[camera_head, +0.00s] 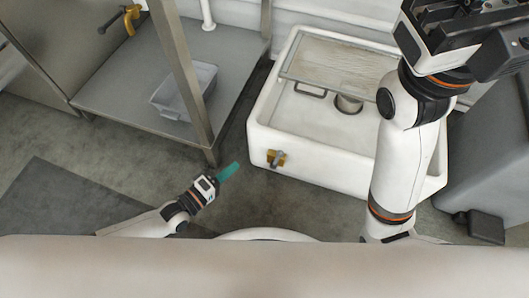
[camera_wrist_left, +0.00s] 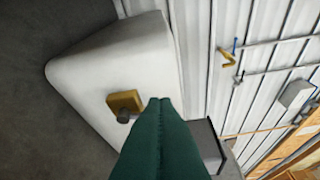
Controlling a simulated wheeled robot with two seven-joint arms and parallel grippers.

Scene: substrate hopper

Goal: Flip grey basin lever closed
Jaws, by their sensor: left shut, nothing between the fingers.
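The white basin (camera_head: 262,120) stands right of centre in the head view. A small brass fitting with a grey lever (camera_head: 277,158) sits low on its front wall. In the left wrist view, the brass fitting and its grey lever (camera_wrist_left: 124,108) are just left of the fingertips. My left gripper (camera_head: 235,167) has green fingers, is shut and empty, and points toward the basin's front left corner, apart from the lever. The closed fingers fill the bottom of the left wrist view (camera_wrist_left: 160,102). My right gripper (camera_head: 470,30) is at the top right; its fingers do not show clearly.
A slatted board (camera_head: 335,65) lies across the back of the basin, with a short drain pipe (camera_head: 349,103) in front. A steel table (camera_head: 110,100) with a grey tub (camera_head: 184,90) stands left. A grey bin (camera_head: 490,160) stands right. Floor between table and basin is clear.

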